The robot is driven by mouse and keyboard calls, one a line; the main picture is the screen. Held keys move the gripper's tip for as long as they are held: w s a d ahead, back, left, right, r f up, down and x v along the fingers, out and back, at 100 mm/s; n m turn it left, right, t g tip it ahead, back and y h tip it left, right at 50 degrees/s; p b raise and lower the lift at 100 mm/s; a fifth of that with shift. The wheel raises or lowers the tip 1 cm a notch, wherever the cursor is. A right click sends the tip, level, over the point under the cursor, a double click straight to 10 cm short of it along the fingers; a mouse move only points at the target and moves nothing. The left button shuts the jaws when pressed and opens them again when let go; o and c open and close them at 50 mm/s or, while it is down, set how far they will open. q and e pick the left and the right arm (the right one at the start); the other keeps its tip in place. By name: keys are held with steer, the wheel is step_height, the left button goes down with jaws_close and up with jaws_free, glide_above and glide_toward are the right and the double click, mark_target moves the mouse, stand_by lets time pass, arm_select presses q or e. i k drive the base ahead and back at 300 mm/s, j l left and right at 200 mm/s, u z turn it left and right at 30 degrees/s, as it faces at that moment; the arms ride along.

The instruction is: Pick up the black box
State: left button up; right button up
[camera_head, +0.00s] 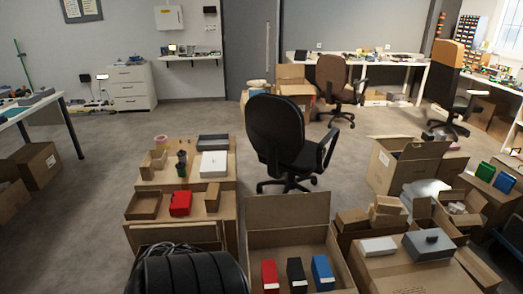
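A black box (296,275) stands upright in an open carton (290,241) at the bottom middle of the head view. It stands between a red box (270,276) on its left and a blue box (322,272) on its right, with small gaps between them.
Left of the carton, cardboard boxes carry a red item (180,203), a white box (214,164) and a dark grey tray (213,142). A black office chair (276,130) stands behind. Cartons with a grey box (430,244) crowd the right.

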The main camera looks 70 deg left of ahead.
mark_target(297, 282)
steer(key=u, duration=1.8)
